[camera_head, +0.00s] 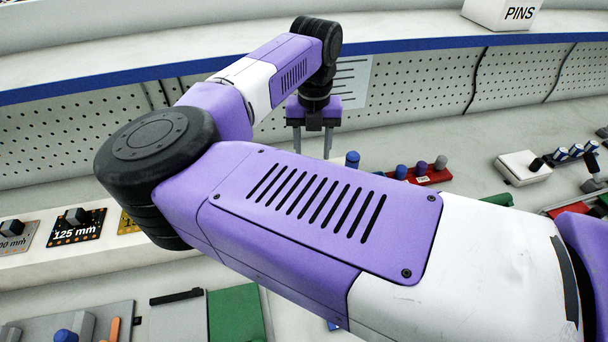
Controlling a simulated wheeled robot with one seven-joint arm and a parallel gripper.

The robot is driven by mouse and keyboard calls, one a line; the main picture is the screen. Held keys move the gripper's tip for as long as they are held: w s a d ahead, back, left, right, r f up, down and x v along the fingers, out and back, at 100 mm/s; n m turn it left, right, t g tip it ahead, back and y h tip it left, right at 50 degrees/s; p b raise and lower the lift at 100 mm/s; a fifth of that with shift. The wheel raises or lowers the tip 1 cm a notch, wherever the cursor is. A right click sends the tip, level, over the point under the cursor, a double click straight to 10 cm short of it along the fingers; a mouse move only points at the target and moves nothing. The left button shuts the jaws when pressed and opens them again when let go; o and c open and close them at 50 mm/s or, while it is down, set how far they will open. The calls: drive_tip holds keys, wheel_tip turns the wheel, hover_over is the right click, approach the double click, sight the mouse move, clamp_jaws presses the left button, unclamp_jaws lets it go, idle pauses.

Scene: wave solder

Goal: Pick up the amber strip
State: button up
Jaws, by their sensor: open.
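My gripper (312,150) hangs near the perforated back wall, fingers pointing down and apart, with nothing seen between them. A yellow-amber plate (129,223) with dark number markings shows at the left on the white ledge, partly hidden behind my arm's black joint. I cannot tell which of these, if either, is the amber strip. My gripper is well away from both, up and to the right. My arm hides much of the middle.
A black "125 mm" plate (76,227) and a grey plate (17,238) sit on the ledge. A green board (236,314) lies at bottom left. A red block with knobs (428,177) and a white block (522,168) stand right of my gripper. A blue-edged shelf runs above.

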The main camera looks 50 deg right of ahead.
drive_tip(key=shift+a+f+p, duration=0.2)
drive_tip(key=shift+f+p, duration=0.85)
drive_tip(key=shift+f, duration=2.75)
clamp_jaws()
